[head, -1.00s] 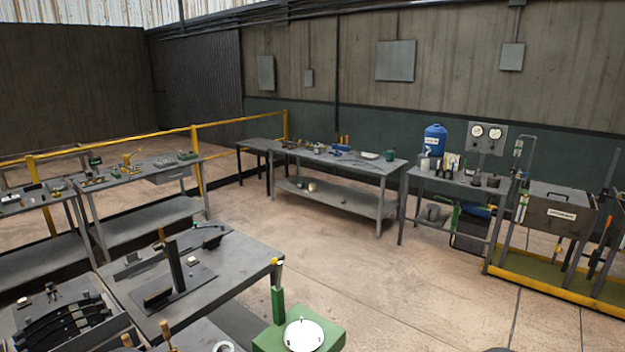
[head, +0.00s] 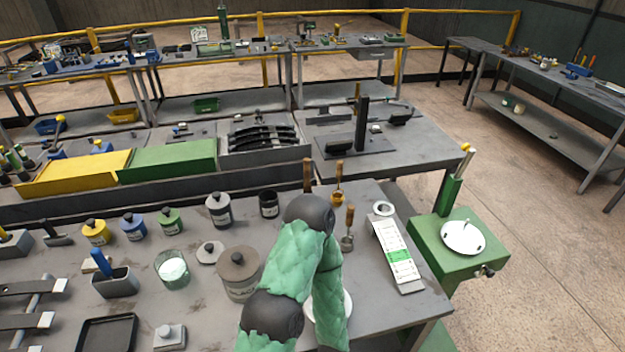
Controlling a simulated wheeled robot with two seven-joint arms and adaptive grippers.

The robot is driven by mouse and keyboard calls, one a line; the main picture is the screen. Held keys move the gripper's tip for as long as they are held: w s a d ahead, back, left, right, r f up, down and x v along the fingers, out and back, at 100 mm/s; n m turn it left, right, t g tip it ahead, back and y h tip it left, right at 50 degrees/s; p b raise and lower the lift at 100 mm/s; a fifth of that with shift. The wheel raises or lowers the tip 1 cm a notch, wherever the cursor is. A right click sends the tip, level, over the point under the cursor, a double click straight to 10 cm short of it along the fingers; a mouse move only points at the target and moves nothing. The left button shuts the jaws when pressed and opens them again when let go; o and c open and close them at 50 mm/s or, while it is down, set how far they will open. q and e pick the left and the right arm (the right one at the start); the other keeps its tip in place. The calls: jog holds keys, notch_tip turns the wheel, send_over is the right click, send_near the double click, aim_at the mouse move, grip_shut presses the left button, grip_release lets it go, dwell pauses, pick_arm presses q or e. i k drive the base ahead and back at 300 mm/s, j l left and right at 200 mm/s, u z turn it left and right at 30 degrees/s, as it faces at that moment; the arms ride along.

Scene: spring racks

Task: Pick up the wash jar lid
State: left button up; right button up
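A flat grey round lid with a small knob (head: 209,252) lies on the grey workbench (head: 215,315), between a glass jar of whitish contents (head: 172,271) and a large grey lidded pot (head: 238,275). It looks like the wash jar lid, though I cannot read any label on it. The glass jar stands open on the lid's left. My green-sleeved arm with black joints rises from the bottom and bends over the bench, right of the pot. Neither of my grippers shows in the head view.
Small yellow, blue and green lidded pots (head: 133,227) stand behind the glass jar. A blue-handled tool in a grey holder (head: 115,282) is left. A black tray (head: 106,334) lies in front. A white dish (head: 343,303) is partly hidden behind my arm. A labelled strip (head: 397,256) lies right.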

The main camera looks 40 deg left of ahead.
aim_at(209, 253)
jog(key=l+u, duration=0.1)
jog(key=u, duration=0.25)
jog(key=l+u, duration=0.15)
jog(key=u, duration=0.2)
jog(key=l+u, duration=0.1)
jog(key=u, duration=0.25)
jog(key=i+l+u, duration=0.1)
jog(key=u, duration=1.55)
jog(key=k+l, duration=0.05)
jog(key=l, duration=0.05)
